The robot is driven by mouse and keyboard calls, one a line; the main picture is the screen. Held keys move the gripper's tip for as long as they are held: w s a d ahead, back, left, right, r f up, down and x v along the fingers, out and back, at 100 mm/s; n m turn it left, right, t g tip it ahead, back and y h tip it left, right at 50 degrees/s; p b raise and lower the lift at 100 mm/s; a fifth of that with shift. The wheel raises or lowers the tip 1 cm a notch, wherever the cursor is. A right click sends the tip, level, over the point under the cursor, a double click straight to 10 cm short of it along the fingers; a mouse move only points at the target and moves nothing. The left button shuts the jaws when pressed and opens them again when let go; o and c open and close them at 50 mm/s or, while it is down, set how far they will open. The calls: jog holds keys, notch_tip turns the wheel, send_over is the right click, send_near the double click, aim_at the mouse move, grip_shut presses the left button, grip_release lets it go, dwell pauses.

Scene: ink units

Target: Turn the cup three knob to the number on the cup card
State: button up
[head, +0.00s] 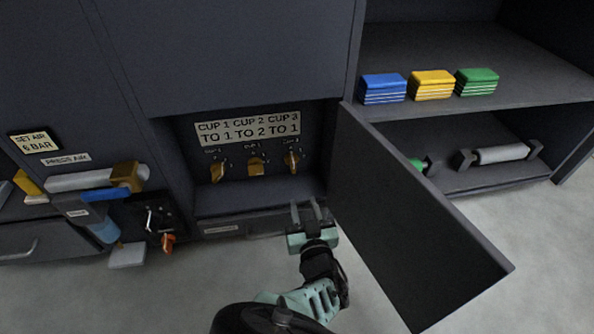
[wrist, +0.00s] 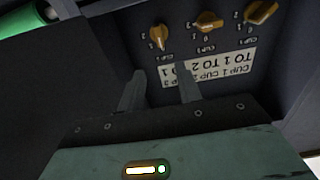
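The cup card (head: 248,125) is fixed above a row of brass knobs inside an open cabinet recess. It reads CUP 1 TO 1, CUP 2 TO 2, CUP 3 TO 1. The cup three knob (head: 291,160) is the rightmost knob. In the upside-down wrist view the cup three knob (wrist: 158,36) is at the left end of the row. The number it points to is too small to read. My gripper (head: 308,207) is in front of and below the knobs, apart from them. Its two fingers are spread with nothing between them, also in the wrist view (wrist: 160,88).
The cup one knob (head: 217,171) and cup two knob (head: 256,166) sit left of it. An open dark door (head: 415,225) stands close on my gripper's right. Blue, yellow and green blocks (head: 432,84) lie on the right shelf.

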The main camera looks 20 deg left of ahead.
aim_at(294, 167)
jog(key=b+x, duration=0.6)
jog(key=x, duration=0.6)
jog(key=shift+w+a+f, duration=0.2)
jog(key=shift+w, duration=0.2)
jog(key=shift+w+a+r, duration=0.15)
jog(key=shift+w+a, duration=0.15)
jog(key=shift+w, duration=0.25)
grip_shut()
